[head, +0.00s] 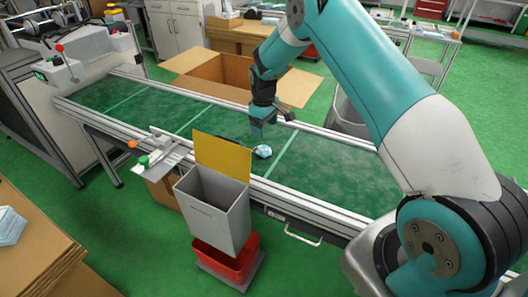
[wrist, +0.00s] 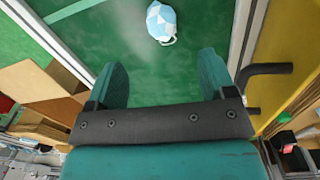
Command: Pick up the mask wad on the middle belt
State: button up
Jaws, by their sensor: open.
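The mask wad (head: 263,151) is a small crumpled light-blue and white bundle lying on the green belt (head: 205,125), just left of a pale green line across it. In the wrist view the mask wad (wrist: 161,22) lies beyond the fingertips, near the top edge, with a thin white loop at its lower side. My gripper (head: 258,133) points down over the belt, close to the wad in the head view. It also shows in the wrist view (wrist: 163,75), with its two teal fingers apart and nothing between them. How high the fingertips are above the belt is hard to tell.
Metal rails (head: 318,207) edge the belt. A grey bin (head: 212,207) with a yellow panel (head: 222,158) stands at the near side, above a red bin (head: 228,262). An open cardboard box (head: 215,75) stands beyond the far rail. The belt left of the gripper is clear.

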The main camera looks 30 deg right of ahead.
aim_at(266, 148)
jog(key=f, duration=1)
jog(key=shift+d+f, duration=0.2)
jog(key=shift+f, duration=0.2)
jog(key=c, duration=1)
